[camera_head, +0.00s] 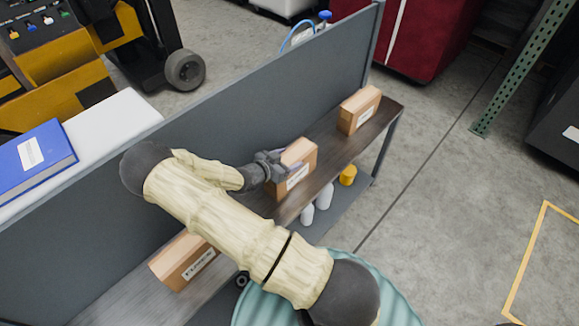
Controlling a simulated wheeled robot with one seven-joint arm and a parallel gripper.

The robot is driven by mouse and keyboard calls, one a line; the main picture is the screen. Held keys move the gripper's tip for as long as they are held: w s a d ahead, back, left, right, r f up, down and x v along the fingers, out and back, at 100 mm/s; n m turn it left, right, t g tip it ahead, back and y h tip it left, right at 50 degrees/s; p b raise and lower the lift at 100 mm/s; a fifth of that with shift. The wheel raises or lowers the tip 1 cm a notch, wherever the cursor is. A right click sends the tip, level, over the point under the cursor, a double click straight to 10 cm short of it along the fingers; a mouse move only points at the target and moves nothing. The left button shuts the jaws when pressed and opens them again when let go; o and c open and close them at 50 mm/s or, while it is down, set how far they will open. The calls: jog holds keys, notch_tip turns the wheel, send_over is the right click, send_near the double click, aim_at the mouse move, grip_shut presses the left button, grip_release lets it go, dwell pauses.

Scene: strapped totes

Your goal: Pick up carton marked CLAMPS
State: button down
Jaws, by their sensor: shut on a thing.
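Three brown cartons with white labels are on a dark wooden shelf (330,160) against a grey panel. My gripper (286,169) is shut on the middle carton (307,160), reaching it from the left. The middle carton is upright, and I cannot tell whether it touches the shelf. Its label is too small to read, and my gripper hides part of its left side. The right carton (359,110) stands near the shelf's far end; its label is also unreadable. The left carton (182,262) is partly behind my arm, with a label I cannot read surely.
A lower shelf holds white bottles (325,196) and a yellow container (348,175). The grey panel (270,80) rises behind the cartons. A blue book (35,158) lies on a white surface at left. Open floor (440,220) lies to the right.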

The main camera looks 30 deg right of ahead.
jog(key=shift+r, duration=0.1)
notch_tip(320, 180, up, 10)
dwell(0.6)
dwell(0.4)
jog(key=shift+r, duration=0.1)
